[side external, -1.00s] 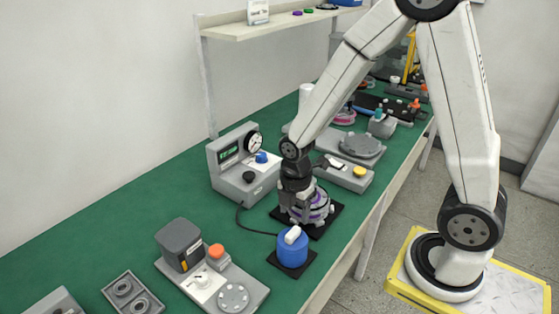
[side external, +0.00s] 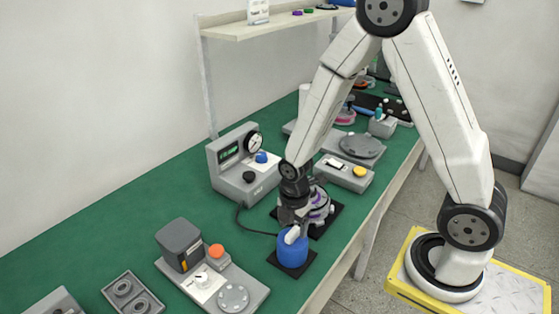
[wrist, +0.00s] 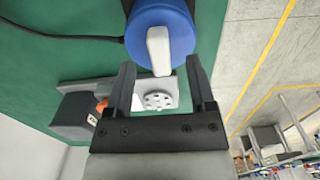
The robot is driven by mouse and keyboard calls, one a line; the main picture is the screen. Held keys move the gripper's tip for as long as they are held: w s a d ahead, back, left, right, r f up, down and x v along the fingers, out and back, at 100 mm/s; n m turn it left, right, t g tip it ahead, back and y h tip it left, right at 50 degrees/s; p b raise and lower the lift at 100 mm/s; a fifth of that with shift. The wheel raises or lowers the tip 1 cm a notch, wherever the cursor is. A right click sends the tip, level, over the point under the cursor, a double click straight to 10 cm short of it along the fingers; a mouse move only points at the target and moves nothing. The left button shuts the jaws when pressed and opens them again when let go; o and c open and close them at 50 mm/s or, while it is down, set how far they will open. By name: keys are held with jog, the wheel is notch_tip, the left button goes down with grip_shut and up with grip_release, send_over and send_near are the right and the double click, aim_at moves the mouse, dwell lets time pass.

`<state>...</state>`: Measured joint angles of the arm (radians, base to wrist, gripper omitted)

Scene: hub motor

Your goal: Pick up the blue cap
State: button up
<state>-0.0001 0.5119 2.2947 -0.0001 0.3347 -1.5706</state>
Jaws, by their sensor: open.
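The blue cap (side external: 292,252) is a round blue piece with a raised white handle (side external: 293,235) on top. It sits on a black square mat (side external: 300,272) near the front edge of the green bench. My gripper (side external: 291,222) is just above and behind it in the side view, pointing down. In the wrist view the blue cap (wrist: 160,25) is at the top centre, its white handle (wrist: 159,50) pointing toward the gap between the jaws. My gripper (wrist: 160,80) is open and empty there, with the fingertips near the cap's lower edge.
A purple and grey hub motor (side external: 319,205) stands on another black mat right behind my gripper. A gauge box (side external: 238,165) is behind to the left, with a black cable running toward the cap. A grey station with an orange knob (side external: 216,251) is at left front.

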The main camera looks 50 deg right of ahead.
jog(key=shift+f, duration=1)
grip_shut()
